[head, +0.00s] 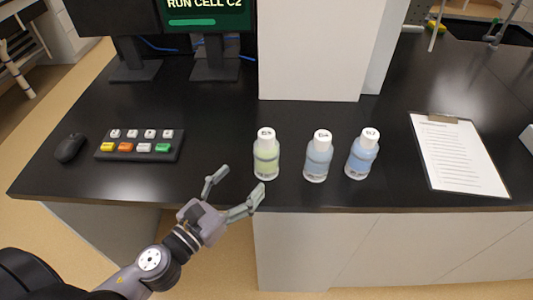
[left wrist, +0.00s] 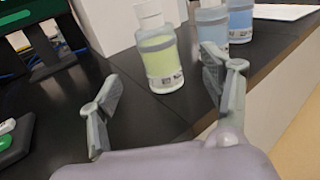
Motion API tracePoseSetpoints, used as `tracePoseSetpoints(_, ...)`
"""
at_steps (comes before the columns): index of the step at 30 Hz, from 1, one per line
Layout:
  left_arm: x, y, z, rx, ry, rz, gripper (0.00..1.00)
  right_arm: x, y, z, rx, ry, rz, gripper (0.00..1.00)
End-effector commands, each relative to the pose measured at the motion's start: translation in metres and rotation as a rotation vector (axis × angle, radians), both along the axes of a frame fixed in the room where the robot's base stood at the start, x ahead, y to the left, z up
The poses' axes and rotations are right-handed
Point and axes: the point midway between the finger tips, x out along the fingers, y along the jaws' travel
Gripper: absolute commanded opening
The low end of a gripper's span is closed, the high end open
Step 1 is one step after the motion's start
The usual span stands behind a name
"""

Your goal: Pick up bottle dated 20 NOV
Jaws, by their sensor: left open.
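Three capped bottles stand upright in a row near the front edge of the black bench. The left one is a green bottle (head: 266,158), the middle one a blue bottle (head: 318,158), the right one another blue bottle (head: 362,155). Their labels and dates are too small to read. My left gripper (head: 235,188) is open and empty, just left and in front of the green bottle. In the left wrist view the green bottle (left wrist: 158,52) stands beyond the open fingers (left wrist: 160,100), apart from them. The two blue bottles show partly behind the right finger. My right gripper is out of view.
A button box (head: 140,145) and a mouse (head: 70,148) lie on the bench (head: 215,110) to the left. A clipboard (head: 455,155) lies at the right. A white block (head: 318,50) stands behind the bottles, and monitors (head: 207,25) stand at the back left.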

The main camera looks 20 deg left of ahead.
Motion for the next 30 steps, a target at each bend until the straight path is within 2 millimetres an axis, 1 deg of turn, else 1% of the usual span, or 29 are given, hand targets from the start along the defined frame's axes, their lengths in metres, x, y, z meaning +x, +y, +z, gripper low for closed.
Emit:
tracePoseSetpoints(1, 0.008, -0.002, 0.005, 0.001, -0.003, 0.0, 0.72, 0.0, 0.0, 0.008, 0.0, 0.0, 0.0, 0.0)
tracePoseSetpoints(9, 0.044, -0.014, 0.003, -0.001, -0.001, 0.001, 0.72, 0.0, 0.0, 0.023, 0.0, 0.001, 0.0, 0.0)
tracePoseSetpoints(12, 0.052, -0.016, 0.001, 0.0, 0.0, 0.002, 0.72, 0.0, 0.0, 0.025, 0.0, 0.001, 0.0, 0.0)
tracePoseSetpoints(17, 0.058, -0.019, 0.001, -0.001, 0.0, 0.001, 0.72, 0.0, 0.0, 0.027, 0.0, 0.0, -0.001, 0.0)
tracePoseSetpoints(20, 0.07, -0.02, 0.001, -0.001, -0.001, 0.002, 0.72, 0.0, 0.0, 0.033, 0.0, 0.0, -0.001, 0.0)
tracePoseSetpoints(24, 0.091, -0.025, 0.0, -0.001, -0.001, 0.002, 0.72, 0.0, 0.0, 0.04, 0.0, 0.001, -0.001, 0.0)
tracePoseSetpoints(27, 0.101, -0.029, -0.001, -0.002, 0.0, 0.001, 0.72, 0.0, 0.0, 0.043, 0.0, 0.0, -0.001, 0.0)
tracePoseSetpoints(30, 0.105, -0.03, -0.003, -0.001, 0.001, 0.001, 0.72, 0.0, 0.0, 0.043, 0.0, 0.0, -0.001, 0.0)
